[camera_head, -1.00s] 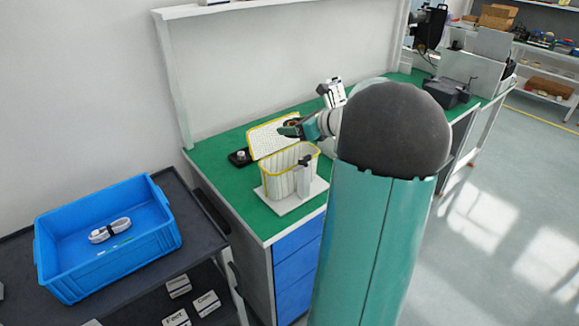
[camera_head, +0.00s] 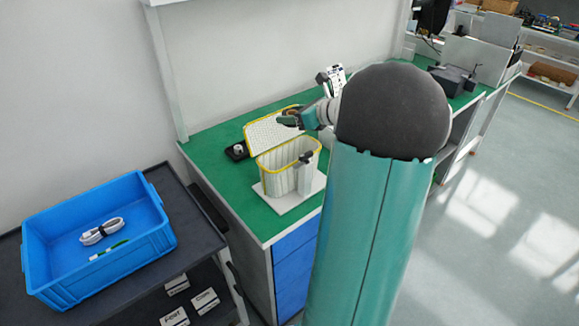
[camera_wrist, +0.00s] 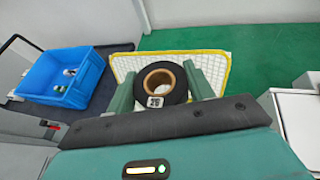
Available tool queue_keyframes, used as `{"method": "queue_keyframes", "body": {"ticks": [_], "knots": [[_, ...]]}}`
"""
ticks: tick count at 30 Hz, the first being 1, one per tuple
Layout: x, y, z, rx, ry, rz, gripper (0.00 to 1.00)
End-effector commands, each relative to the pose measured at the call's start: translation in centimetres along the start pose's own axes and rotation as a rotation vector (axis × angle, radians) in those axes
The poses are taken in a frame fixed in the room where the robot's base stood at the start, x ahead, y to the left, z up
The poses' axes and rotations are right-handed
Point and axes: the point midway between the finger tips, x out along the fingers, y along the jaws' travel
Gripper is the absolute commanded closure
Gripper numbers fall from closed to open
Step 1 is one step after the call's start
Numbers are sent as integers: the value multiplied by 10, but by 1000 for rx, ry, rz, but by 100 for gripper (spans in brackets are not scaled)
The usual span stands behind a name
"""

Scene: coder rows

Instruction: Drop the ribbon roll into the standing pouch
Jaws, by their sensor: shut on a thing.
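The ribbon roll, a black ring with a tan core (camera_wrist: 182,86), sits between the two green fingers of my gripper (camera_wrist: 160,84) in the wrist view. My gripper is shut on it. In the head view my gripper (camera_head: 292,118) is above and behind the standing pouch (camera_head: 277,176), near its right rear. The pouch is pale and ribbed with a yellow rim, and its mouth is open upward. It stands upright on a white base plate. A white, yellow-edged mesh panel (camera_head: 268,133) leans behind it; in the wrist view it shows behind the roll.
A grey clamp-like post (camera_head: 305,172) stands at the pouch's front right. A small black device (camera_head: 236,151) lies left of the panel. A blue crate (camera_head: 150,245) with a white cable bundle is on the dark cart at left. The green bench top (camera_head: 215,150) has free room at left.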

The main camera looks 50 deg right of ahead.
Motion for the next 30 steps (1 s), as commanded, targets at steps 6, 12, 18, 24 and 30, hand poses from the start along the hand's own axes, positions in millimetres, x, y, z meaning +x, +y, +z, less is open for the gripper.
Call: {"method": "queue_keyframes", "body": {"ticks": [6, 12, 18, 24, 30], "knots": [[11, 0, -24, 2, 0, 3, 71], [19, -1, -41, 1, 0, 2, 71], [22, -2, -45, -1, 0, 2, 71], [22, -2, -45, -1, 0, 2, 42], [22, -2, -45, -1, 0, 2, 22]]}}
